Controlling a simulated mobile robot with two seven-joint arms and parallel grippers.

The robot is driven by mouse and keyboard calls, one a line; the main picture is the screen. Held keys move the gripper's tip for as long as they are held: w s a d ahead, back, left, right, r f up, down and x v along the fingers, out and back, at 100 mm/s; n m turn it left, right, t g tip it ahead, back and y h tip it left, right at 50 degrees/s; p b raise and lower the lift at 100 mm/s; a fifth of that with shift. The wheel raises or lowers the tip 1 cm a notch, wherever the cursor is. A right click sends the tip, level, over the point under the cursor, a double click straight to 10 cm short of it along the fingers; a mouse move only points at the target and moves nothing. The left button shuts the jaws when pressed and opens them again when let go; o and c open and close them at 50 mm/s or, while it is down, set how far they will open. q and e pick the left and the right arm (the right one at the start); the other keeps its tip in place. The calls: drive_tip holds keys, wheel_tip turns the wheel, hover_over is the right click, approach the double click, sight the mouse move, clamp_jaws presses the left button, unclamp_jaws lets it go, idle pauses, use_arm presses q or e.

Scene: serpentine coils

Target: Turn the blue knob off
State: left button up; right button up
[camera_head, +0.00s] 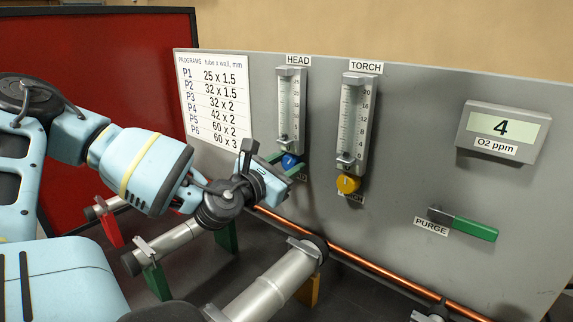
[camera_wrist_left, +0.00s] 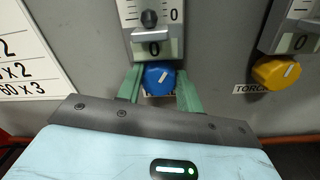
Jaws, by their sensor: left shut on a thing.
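The blue knob (camera_head: 289,161) sits below the flowmeter labelled HEAD (camera_head: 291,110) on the grey panel. In the left wrist view the blue knob (camera_wrist_left: 159,78) has a white mark pointing up and to the right. My left gripper (camera_head: 285,167) is at the knob, and its green fingers (camera_wrist_left: 158,88) are shut on it from both sides. A plate reading 0 (camera_wrist_left: 155,49) is just above the knob. The label under the knob is mostly hidden by the fingers. My right gripper is not in view.
The yellow knob (camera_head: 347,184) is to the right, under the TORCH flowmeter (camera_head: 355,120). A green PURGE lever (camera_head: 470,227) and an O2 display reading 4 (camera_head: 503,130) are farther right. Metal tubes (camera_head: 270,287) and a copper pipe (camera_head: 375,273) lie below.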

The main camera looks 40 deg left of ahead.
use_arm(q)
drive_tip(key=n, duration=0.3)
drive_tip(key=shift+a+b, duration=0.1)
drive_tip(key=shift+b, duration=0.2)
drive_tip(key=shift+n, duration=1.7)
drive_tip(key=o, duration=0.7)
